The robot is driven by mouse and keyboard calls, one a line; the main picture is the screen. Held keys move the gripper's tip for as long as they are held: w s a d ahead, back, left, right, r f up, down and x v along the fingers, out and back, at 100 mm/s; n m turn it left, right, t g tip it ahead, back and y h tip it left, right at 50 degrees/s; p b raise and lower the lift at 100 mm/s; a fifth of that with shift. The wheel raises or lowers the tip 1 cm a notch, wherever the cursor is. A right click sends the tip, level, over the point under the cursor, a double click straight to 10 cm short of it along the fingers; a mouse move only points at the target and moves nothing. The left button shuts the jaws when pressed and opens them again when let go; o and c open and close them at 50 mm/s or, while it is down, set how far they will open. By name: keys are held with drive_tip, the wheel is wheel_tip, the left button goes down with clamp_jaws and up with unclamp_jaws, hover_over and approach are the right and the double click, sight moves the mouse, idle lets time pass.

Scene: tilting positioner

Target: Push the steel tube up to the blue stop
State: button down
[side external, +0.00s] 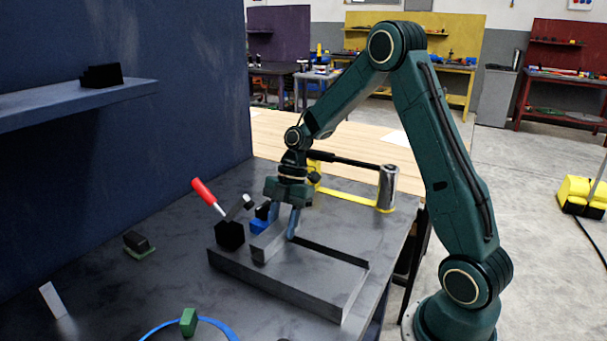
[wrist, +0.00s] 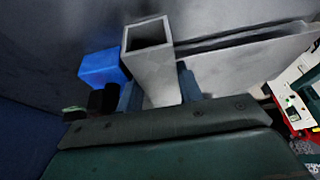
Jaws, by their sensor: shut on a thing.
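The steel tube (side external: 266,246) is a light grey, square hollow piece lying on the dark fixture. In the wrist view the tube (wrist: 155,72) shows its open end and sits between my two fingers. My gripper (side external: 281,226) points down and is shut on the tube; both fingers show in the wrist view (wrist: 158,93). The blue stop (side external: 258,226) is just behind the tube, partly hidden by it and the gripper. In the wrist view the blue stop (wrist: 101,67) is close at the tube's left. I cannot tell whether they touch.
A toggle clamp with a red handle (side external: 207,196) stands raised beside a black block (side external: 230,235), close left of my gripper. The fixture's raised front wall (side external: 275,284) runs to the right. A silver cylinder (side external: 387,188) stands behind right.

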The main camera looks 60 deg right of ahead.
drive_tip(key=shift+s, duration=0.2)
idle(0.6)
drive_tip(key=c, duration=0.8)
unclamp_jaws()
drive_tip(key=shift+c, duration=0.2)
drive_tip(key=shift+w, duration=0.1)
drive_tip(key=shift+c, duration=0.6)
